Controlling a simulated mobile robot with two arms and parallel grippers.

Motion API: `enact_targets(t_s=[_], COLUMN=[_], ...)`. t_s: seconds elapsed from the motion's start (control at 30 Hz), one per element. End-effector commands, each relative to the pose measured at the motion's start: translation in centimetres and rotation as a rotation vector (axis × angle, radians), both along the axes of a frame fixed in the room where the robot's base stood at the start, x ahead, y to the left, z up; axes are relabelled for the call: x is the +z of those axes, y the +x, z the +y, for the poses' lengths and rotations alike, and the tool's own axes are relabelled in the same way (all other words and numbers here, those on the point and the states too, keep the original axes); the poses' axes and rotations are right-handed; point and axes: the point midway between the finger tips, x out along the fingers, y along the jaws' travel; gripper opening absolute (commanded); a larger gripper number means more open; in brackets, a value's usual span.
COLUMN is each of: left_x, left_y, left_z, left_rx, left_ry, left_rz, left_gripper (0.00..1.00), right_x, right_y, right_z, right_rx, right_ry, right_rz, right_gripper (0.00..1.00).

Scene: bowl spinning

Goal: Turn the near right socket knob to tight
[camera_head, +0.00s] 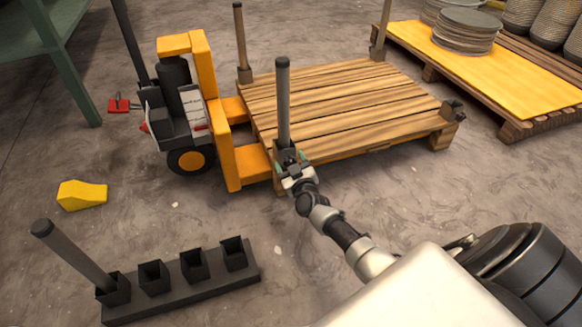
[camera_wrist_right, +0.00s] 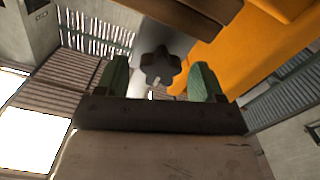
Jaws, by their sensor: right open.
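A dark lobed knob (camera_wrist_right: 160,67) shows in the right wrist view, between and beyond the green fingertips of my right gripper (camera_wrist_right: 159,82). My right gripper (camera_head: 294,170) is open at the pallet corner nearest the forklift, low beside the foot of an upright grey post (camera_head: 283,100). The socket there is largely hidden by the gripper. I cannot tell whether the fingers touch the knob. The wooden pallet (camera_head: 350,105) has another dark socket (camera_head: 454,110), with no post, at its near right corner in the head view. My left gripper is not in view.
A yellow forklift (camera_head: 192,110) stands left of the pallet with its forks at it. Posts stand at the far left (camera_head: 241,40) and far right (camera_head: 383,28) corners.

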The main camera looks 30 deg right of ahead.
Motion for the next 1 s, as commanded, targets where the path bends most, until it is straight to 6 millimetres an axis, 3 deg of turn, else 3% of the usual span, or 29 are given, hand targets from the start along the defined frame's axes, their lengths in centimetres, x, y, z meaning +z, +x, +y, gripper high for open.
enact_targets(t_s=[0.2, 0.53, 1.0], left_x=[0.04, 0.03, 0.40], left_y=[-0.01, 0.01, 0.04], left_z=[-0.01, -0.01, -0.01], left_rx=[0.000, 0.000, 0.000], left_ry=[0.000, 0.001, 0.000], left_rz=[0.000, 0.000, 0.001], left_gripper=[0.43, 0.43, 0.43], right_x=[0.04, 0.03, 0.08], right_y=[0.01, -0.01, -0.05], right_z=[-0.02, -0.01, -0.06], right_rx=[0.000, 0.000, 0.000], right_ry=[0.000, 0.000, 0.129], right_rz=[0.000, 0.000, -0.030], right_gripper=[0.67, 0.19, 0.19])
